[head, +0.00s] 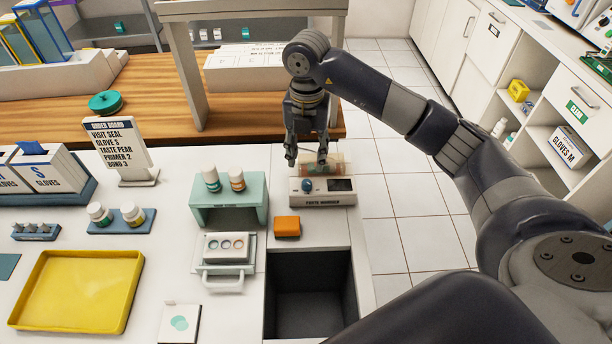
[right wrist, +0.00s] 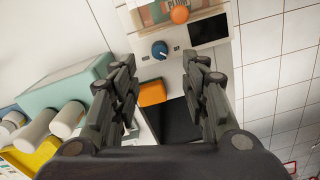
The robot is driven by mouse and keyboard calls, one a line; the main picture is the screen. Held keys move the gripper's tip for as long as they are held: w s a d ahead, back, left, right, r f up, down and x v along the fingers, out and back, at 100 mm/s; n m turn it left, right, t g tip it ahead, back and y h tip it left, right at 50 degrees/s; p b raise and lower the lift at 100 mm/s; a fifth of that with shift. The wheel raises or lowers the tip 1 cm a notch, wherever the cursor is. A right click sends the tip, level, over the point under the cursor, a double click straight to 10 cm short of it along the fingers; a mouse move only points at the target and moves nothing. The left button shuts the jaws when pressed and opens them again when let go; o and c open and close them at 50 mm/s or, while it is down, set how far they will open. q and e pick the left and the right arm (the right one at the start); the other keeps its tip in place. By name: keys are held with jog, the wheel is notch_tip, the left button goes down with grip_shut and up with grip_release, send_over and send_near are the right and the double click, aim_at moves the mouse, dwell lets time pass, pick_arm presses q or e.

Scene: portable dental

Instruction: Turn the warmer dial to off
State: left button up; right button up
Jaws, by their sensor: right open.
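The paste warmer (head: 323,198) is a pale box at the right end of the white counter, with a dark display on its front. Its blue dial (head: 307,185) sits left of the display. In the right wrist view the dial (right wrist: 159,49) shows a light pointer mark between small printed labels too small to read. My right gripper (head: 306,160) hangs just above and behind the dial in the head view. It is open and empty, and its fingers (right wrist: 163,72) appear on either side of the dial in the wrist view, apart from it. My left gripper is not in view.
An orange block (head: 287,226) lies in front of the warmer, near a dark open bin (head: 310,295). A teal stand (head: 229,205) with two small jars is to the left. A yellow tray (head: 75,291) lies at front left. Tiled floor is right of the counter.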

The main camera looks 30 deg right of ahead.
aim_at(307, 182)
notch_tip(307, 182, down, 9)
jog(key=shift+r+p, duration=0.1)
jog(key=shift+p, duration=0.55)
grip_shut()
